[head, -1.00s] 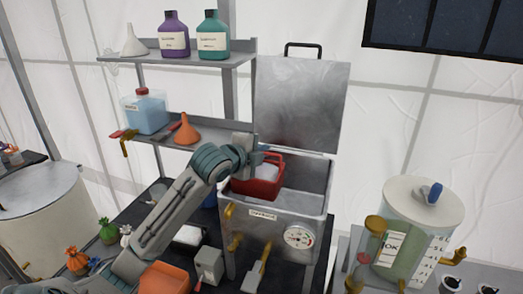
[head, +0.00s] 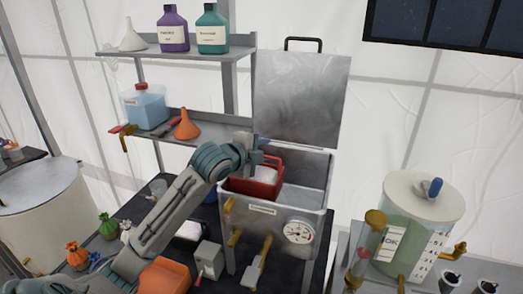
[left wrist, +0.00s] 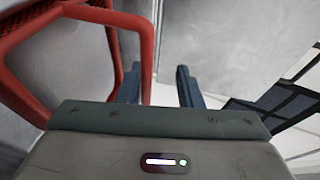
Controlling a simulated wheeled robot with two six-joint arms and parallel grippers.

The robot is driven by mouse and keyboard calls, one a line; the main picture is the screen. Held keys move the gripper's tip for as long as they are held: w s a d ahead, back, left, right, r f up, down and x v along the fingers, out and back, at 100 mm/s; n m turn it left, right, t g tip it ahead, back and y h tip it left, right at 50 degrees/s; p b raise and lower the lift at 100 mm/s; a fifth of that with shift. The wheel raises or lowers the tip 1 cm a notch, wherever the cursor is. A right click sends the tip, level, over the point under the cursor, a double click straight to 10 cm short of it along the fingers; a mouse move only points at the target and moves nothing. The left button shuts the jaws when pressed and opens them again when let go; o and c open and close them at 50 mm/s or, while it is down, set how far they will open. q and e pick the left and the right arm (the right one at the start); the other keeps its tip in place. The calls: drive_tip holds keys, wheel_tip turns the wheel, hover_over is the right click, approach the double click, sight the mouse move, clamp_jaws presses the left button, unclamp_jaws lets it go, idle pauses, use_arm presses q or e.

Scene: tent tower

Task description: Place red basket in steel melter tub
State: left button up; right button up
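The red basket (head: 263,188), with white contents, sits inside the left part of the steel melter tub (head: 312,197), its upper part showing above the front rim. The tub's lid (head: 300,100) stands open behind. My left gripper (head: 262,146) is at the basket's upper left, partly hidden in the head view. In the left wrist view, the gripper (left wrist: 158,88) has its fingers apart, with a red handle bar (left wrist: 147,50) between them, nearer the left finger. The basket's red frame (left wrist: 95,10) fills the left of that view. The basket's underside is hidden. My right gripper is not in view.
Shelves (head: 190,52) with bottles and funnels stand left of the lid. A gauge (head: 298,231) and brass valves are on the tub's front. An orange container (head: 165,277) is at the lower left. A clear dispenser (head: 415,235) stands to the right.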

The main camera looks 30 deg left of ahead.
use_arm(q)
drive_tip(key=shift+r, duration=0.5)
drive_tip(key=shift+s+r, duration=0.15)
drive_tip(key=shift+r, duration=0.1)
drive_tip(key=b+v, duration=0.3)
drive_tip(key=v, duration=0.3)
drive_tip(key=shift+s+b, duration=0.15)
drive_tip(key=shift+b, duration=0.15)
drive_tip(key=shift+b+v, duration=2.2)
drive_tip(key=shift+v, duration=0.6)
drive_tip(key=shift+d, duration=0.1)
